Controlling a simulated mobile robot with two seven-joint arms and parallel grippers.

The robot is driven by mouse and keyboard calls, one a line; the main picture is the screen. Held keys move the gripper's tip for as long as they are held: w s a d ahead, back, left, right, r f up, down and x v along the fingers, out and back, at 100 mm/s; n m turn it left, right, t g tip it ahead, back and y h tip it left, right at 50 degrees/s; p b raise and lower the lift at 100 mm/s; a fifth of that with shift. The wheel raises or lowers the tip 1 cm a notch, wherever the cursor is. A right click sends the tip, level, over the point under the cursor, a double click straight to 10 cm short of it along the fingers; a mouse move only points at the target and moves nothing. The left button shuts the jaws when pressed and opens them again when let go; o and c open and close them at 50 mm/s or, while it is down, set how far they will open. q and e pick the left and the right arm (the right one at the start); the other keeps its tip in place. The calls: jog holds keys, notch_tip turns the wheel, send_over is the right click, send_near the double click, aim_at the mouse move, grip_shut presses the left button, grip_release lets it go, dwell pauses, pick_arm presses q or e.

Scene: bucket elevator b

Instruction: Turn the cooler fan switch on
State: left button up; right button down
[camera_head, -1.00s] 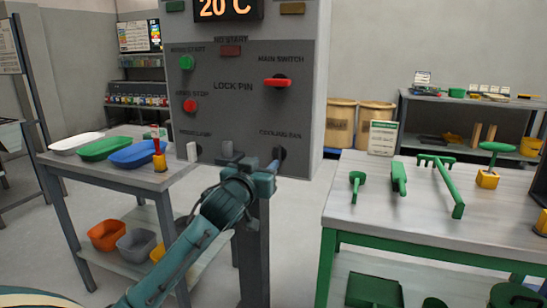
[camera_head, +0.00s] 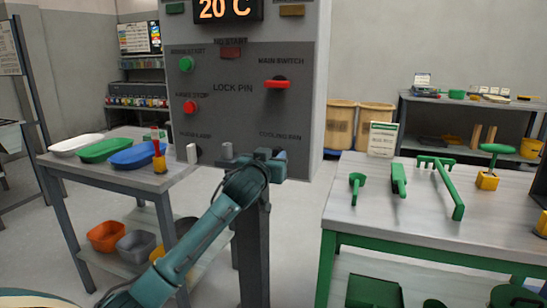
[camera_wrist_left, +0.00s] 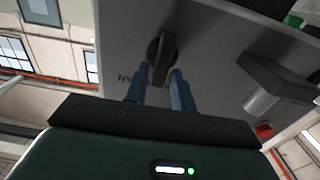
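The cooling fan switch is a black rotary knob (camera_wrist_left: 161,52) on the grey panel (camera_wrist_left: 215,50) in the left wrist view. In the head view it sits under the "COOLING FAN" label and is mostly hidden behind my left gripper (camera_head: 275,158). In the left wrist view the two blue fingers of my left gripper (camera_wrist_left: 161,78) are apart, one on each side of the knob's near end. I cannot tell whether they touch it. My right gripper is not in view.
The panel also bears a red main switch (camera_head: 277,84), a green button (camera_head: 186,64) and a red button (camera_head: 190,107). A table with trays (camera_head: 106,151) stands to the left. A workbench (camera_head: 425,205) with green tools stands to the right.

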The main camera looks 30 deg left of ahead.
pick_arm(q)
grip_shut()
